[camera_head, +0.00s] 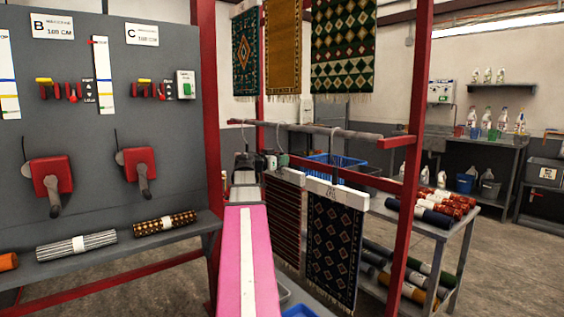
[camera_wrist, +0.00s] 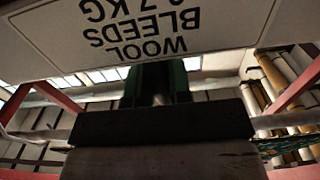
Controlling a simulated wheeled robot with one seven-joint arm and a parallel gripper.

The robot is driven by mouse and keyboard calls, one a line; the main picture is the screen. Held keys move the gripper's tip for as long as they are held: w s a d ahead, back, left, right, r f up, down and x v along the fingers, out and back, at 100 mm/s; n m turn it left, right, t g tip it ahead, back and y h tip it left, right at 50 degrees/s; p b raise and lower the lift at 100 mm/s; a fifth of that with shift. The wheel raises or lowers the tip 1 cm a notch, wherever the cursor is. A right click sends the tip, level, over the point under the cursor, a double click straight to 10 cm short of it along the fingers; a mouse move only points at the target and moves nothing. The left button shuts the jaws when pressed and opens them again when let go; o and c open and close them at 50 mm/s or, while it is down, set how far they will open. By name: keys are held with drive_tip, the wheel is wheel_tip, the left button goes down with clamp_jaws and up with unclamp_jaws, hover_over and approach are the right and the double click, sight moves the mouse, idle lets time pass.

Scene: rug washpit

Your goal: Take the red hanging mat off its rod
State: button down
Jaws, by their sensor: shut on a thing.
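The red hanging mat (camera_head: 283,222), dark red with stripes, hangs upright under a white header bar (camera_head: 292,176) below the grey rod (camera_head: 310,130). My gripper (camera_head: 271,161) is at the top of this header, just below the rod, and is shut on the mat's hanger. My pink arm hides the mat's left side. In the wrist view, a white label (camera_wrist: 140,30) reads upside down "WOOL BLEEDS" with a weight in KG. Below it, a dark green part (camera_wrist: 150,84) shows behind a black block (camera_wrist: 160,125). Whether the hanger still touches the rod is hidden.
A dark blue diamond-patterned mat (camera_head: 335,245) hangs close on the right under its own white header (camera_head: 338,193). A red post (camera_head: 408,170) stands right of it. Behind are a blue crate (camera_head: 335,166) and a table of rolled rugs (camera_head: 437,213). A grey panel (camera_head: 100,110) stands left.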

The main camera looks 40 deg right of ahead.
drive_tip(key=shift+r, duration=2.05)
drive_tip(key=w+a, duration=0.1)
drive_tip(key=a, duration=1.4)
idle(0.5)
drive_tip(key=shift+w, duration=0.1)
idle(0.4)
